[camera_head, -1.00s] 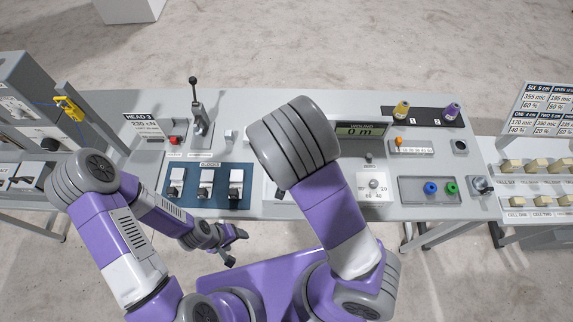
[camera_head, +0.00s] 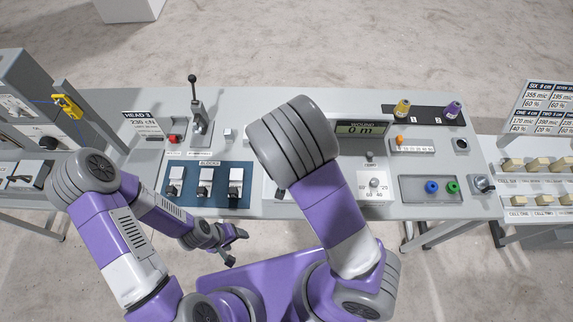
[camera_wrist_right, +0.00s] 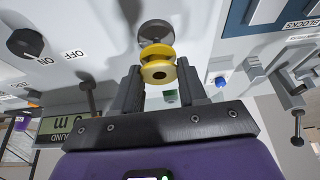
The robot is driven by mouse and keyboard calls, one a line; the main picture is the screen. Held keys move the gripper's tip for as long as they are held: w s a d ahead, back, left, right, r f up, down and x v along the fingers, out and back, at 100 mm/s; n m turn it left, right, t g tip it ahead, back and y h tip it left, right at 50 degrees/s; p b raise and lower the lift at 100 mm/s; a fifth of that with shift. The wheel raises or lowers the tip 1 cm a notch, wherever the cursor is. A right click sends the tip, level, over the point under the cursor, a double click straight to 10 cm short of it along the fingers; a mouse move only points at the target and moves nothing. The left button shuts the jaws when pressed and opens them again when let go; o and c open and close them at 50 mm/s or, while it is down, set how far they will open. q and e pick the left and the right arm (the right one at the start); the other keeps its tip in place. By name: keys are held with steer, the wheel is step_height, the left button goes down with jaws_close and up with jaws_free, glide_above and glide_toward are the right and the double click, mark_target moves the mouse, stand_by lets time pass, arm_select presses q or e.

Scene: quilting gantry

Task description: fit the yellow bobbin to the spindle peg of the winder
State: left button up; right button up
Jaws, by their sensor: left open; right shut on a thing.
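The yellow bobbin (camera_wrist_right: 157,70) shows in the right wrist view, between the fingertips of my right gripper (camera_wrist_right: 158,84), which is shut on it. A dark grey round part (camera_wrist_right: 155,33) lies just beyond the bobbin, on the pale panel; it may belong to the winder's spindle. The bobbin partly covers it, and I cannot tell whether they touch. No peg shows clearly. In the head view my right arm hides the right gripper, the bobbin and that part of the bench. My left gripper (camera_head: 235,245) is open and empty in front of the bench's near edge.
The winder's display (camera_head: 362,129) reads 0 m. A tray (camera_head: 411,197) at the right holds a blue bobbin (camera_head: 432,187) and a green bobbin (camera_head: 453,187). Yellow (camera_head: 402,109) and purple (camera_head: 453,109) thread cones stand behind. A tall black-knobbed lever (camera_head: 195,105) rises at left.

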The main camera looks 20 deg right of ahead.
steer(key=shift+f+b, duration=1)
steer(key=shift+f, duration=0.35)
steer(key=o, duration=1.1)
steer(key=p+v, duration=0.1)
steer(key=v, duration=0.6)
steer(key=shift+r+p, duration=0.3)
steer(key=shift+p, duration=0.1)
